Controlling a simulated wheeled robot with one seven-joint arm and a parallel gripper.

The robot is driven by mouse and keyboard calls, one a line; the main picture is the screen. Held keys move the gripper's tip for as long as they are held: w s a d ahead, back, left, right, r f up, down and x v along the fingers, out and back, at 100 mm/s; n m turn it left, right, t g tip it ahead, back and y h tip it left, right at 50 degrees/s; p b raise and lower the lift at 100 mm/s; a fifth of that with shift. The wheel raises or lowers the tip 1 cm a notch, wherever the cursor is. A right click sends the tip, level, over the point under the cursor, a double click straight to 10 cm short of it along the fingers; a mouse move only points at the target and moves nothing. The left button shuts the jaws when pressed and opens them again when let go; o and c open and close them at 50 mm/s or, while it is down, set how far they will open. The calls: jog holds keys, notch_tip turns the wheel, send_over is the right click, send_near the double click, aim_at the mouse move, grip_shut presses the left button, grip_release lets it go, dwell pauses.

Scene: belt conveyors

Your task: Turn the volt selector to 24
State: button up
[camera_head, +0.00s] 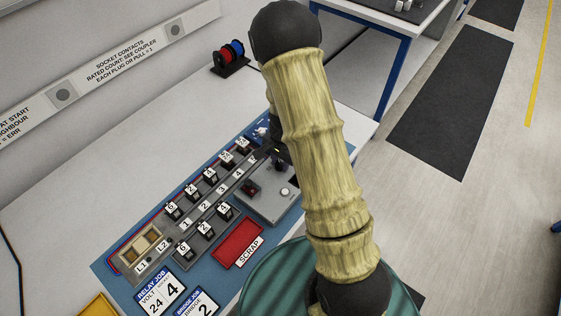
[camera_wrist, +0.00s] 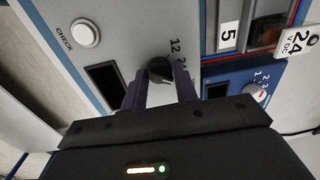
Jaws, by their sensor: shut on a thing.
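The volt selector (camera_wrist: 160,71) is a small black knob on a grey panel (camera_wrist: 125,45) in the wrist view. A printed 12 stands above it, and a second number to its right is partly hidden, with only a 2 clear. My gripper (camera_wrist: 161,76) is shut on the knob, with a dark finger on each side. Which number the knob points to cannot be told. In the head view my gripper (camera_head: 277,158) is at the far end of the grey panel, and my arm hides part of the area.
A white CHECK button (camera_wrist: 86,33) is on the same panel. A blue panel with a white dial (camera_wrist: 258,90) and a 24 V DC tag (camera_wrist: 298,42) are close by. Numbered black plugs (camera_head: 211,176) stand in rows left of the panel. A red scrap tray (camera_head: 238,243) lies nearer.

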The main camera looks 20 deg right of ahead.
jog(key=n+b, duration=0.1)
jog(key=n, duration=0.4)
jog(key=shift+n, duration=0.7)
jog(key=o, duration=0.9)
jog(key=shift+o, duration=0.2)
notch_tip(320, 180, up, 17)
jog(key=d, duration=0.1)
jog(key=shift+s+r, duration=0.2)
